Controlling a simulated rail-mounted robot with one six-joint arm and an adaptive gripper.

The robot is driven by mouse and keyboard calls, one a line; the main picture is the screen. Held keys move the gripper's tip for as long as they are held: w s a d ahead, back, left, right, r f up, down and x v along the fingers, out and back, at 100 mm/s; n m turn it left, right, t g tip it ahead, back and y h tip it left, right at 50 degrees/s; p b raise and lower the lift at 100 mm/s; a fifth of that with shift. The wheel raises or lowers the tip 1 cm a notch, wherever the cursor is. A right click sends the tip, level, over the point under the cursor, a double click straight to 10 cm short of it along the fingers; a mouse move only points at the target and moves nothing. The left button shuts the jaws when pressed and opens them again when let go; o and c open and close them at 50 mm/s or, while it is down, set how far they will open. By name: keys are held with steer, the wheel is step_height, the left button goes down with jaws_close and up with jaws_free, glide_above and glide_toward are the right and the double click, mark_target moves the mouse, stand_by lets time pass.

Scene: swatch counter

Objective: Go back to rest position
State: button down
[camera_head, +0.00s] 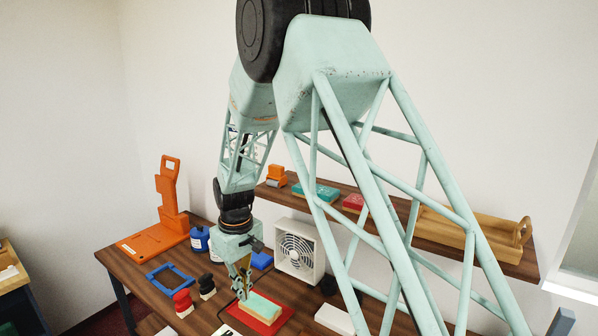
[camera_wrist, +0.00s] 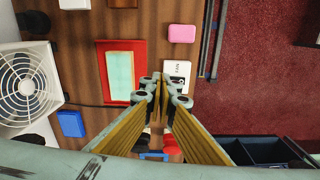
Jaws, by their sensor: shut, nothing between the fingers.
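My gripper (camera_head: 243,294) hangs fingers down over the brown counter (camera_head: 135,272), in front of the fan. Its fingers are together and hold nothing; they also show in the wrist view (camera_wrist: 159,82). In the head view the fingertips overlap the edge of a red tray (camera_head: 281,321) with a pale green block (camera_head: 262,306) in it. In the wrist view the tray (camera_wrist: 101,70) lies left of the fingertips, so they are beside the block. I cannot tell how high they are above the counter.
A white fan (camera_head: 297,252) stands behind my gripper. Red (camera_head: 183,302) and black (camera_head: 207,286) stamp-like items and a blue frame (camera_head: 171,277) lie to the left. An orange stand (camera_head: 167,215) is at the far left. A shelf (camera_head: 415,225) with colored boxes runs along the wall.

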steer(key=s+d+r+m+t+b, duration=0.1)
steer(key=s+d+r+m+b, duration=0.15)
steer(key=s+d+r, duration=0.75)
steer(key=s+d+r+m+t+b, duration=0.1)
steer(key=s+d+r+m+b, duration=0.15)
steer(key=s+d+r, duration=0.75)
steer(key=s+d+r+m+b, duration=0.1)
steer(key=s+d+m, duration=0.1)
steer(key=s+d, duration=0.7)
steer(key=s+d+r+m+t+b, duration=0.1)
steer(key=s+d+r+m+b, duration=0.1)
steer(key=s+d, duration=0.6)
steer(key=s+m, duration=0.1)
steer(key=s, duration=0.6)
steer(key=shift+s+d+r+t+b, duration=0.2)
steer(key=shift+s+d+t+b, duration=0.1)
steer(key=shift+d, duration=0.1)
